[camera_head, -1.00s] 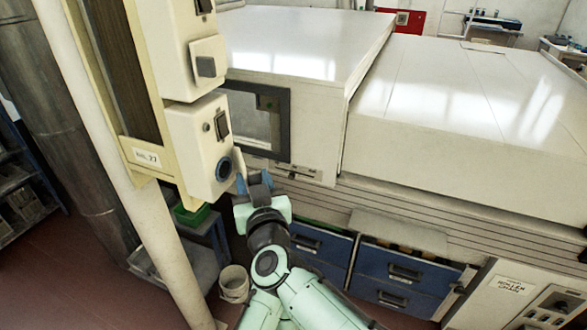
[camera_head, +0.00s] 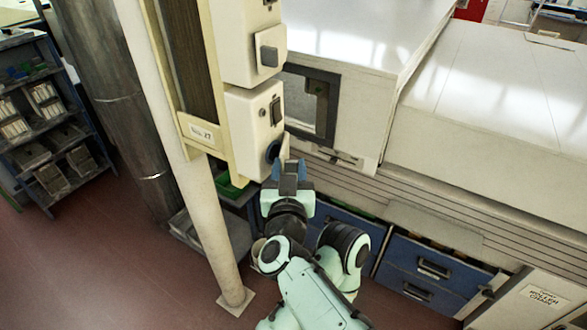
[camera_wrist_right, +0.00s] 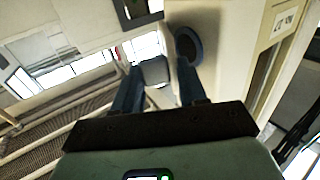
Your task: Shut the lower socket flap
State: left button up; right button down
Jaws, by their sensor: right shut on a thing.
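The lower socket (camera_head: 272,151) is a dark round opening with a blue rim, low on the cream lower box (camera_head: 246,125) on the post. It also shows in the right wrist view (camera_wrist_right: 187,45). My right gripper (camera_head: 291,168) is just to the right of it. In the right wrist view, a small grey rounded plate, which looks like the lower socket flap (camera_wrist_right: 155,70), stands between the two blue fingers of the right gripper (camera_wrist_right: 157,82). The flap stands off the socket, leaving the opening uncovered. In the head view the fingers hide the flap. My left gripper is not in view.
The upper box (camera_head: 245,40) has a grey square cover (camera_head: 268,55). A dark-framed window (camera_head: 312,103) of the white tunnel housing is close on the right. Blue drawers (camera_head: 430,268) are below, a shelf rack (camera_head: 50,115) at left. Floor is clear at lower left.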

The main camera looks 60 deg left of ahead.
jog(key=shift+s+a, duration=0.35)
jog(key=shift+s, duration=0.5)
jog(key=shift+s+a+p, duration=0.4)
jog(key=shift+s+p, duration=0.05)
jog(key=shift+p, duration=0.1)
jog(key=c, duration=0.8)
grip_release()
jog(key=shift+c, duration=0.2)
jog(key=shift+o, duration=0.2)
jog(key=shift+w+d, duration=0.1)
